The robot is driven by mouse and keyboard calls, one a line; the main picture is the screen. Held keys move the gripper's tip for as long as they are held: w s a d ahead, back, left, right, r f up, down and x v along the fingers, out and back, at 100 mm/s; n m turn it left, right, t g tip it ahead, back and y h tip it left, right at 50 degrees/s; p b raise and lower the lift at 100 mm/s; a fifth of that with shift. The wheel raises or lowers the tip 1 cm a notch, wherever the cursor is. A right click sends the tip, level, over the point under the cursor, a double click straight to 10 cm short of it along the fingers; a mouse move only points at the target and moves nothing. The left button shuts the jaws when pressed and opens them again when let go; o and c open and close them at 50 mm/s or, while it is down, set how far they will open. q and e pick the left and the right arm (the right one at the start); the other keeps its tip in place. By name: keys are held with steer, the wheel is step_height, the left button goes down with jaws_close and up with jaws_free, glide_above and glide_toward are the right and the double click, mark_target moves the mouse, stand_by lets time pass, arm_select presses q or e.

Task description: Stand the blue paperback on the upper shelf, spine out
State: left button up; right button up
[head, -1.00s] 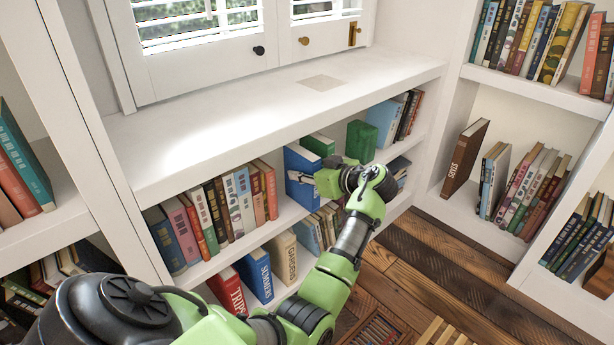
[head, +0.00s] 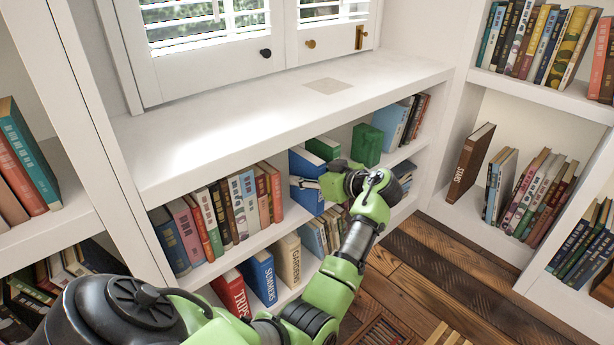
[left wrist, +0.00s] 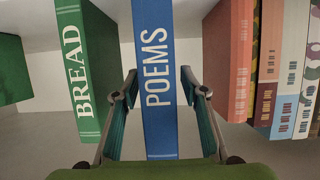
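The blue paperback (head: 307,166) stands upright on the upper shelf (head: 222,257) of the low bookcase. In the left wrist view its spine (left wrist: 156,90), lettered POEMS, faces out towards me. My left gripper (head: 308,184) is in front of it. In the left wrist view the left gripper (left wrist: 158,75) is open, with one finger on each side of the spine. A narrow gap shows beside the right finger; the left finger is very close to the book, and contact there is unclear. My right gripper is not in view.
A green book (left wrist: 88,75) lettered BREAD stands beside the blue one, and an orange book (left wrist: 229,60) stands across a gap on its other side. Another green book (head: 367,145) is farther right. The white bookcase top (head: 250,115) overhangs the shelf.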

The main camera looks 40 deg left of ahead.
arm_select(q)
steer(key=shift+f, duration=0.1)
steer(key=w+v, duration=0.1)
steer(key=v, duration=1.1)
steer(key=shift+s, duration=0.45)
steer(key=shift+w, duration=0.1)
